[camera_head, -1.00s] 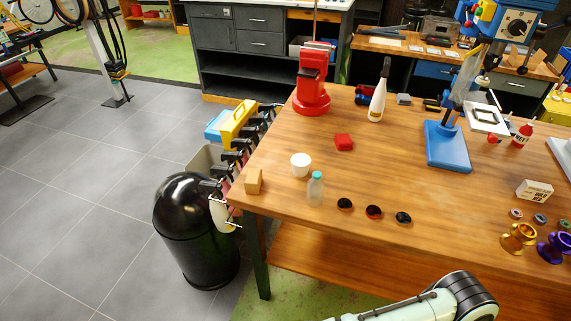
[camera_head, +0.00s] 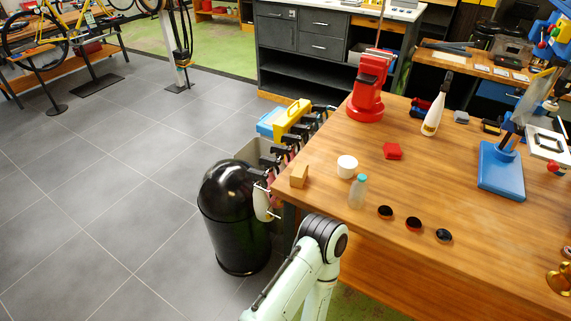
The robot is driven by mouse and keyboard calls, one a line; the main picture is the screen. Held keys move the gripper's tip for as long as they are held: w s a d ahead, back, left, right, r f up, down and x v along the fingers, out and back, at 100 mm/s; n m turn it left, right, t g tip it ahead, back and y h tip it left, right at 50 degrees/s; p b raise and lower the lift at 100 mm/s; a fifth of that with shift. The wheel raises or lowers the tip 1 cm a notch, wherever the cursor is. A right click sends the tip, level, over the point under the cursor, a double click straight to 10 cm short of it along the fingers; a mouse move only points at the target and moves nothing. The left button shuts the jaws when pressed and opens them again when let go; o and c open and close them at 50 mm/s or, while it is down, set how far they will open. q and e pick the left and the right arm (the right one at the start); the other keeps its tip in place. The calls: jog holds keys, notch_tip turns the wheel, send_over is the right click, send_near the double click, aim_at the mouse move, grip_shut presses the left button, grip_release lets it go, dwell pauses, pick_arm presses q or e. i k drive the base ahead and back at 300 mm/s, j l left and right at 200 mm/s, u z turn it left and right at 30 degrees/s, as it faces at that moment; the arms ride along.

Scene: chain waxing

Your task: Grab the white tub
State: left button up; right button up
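The white tub (camera_head: 347,166) is a small round white container. It stands upright on the wooden workbench (camera_head: 420,192), near the bench's left end. A clear bottle with a teal cap (camera_head: 358,191) stands just in front of it, close beside it. One of my pale arms is at the bottom middle, in front of the bench's front left corner. Its bent joint shows, but neither gripper is visible. Nothing is seen touching the tub.
Small dark discs (camera_head: 414,224) lie to the front right. A red stand (camera_head: 367,88) is behind. A black bin (camera_head: 232,220) stands left of the bench.

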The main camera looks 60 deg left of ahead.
aim_at(347, 165)
jog(key=u, duration=1.85)
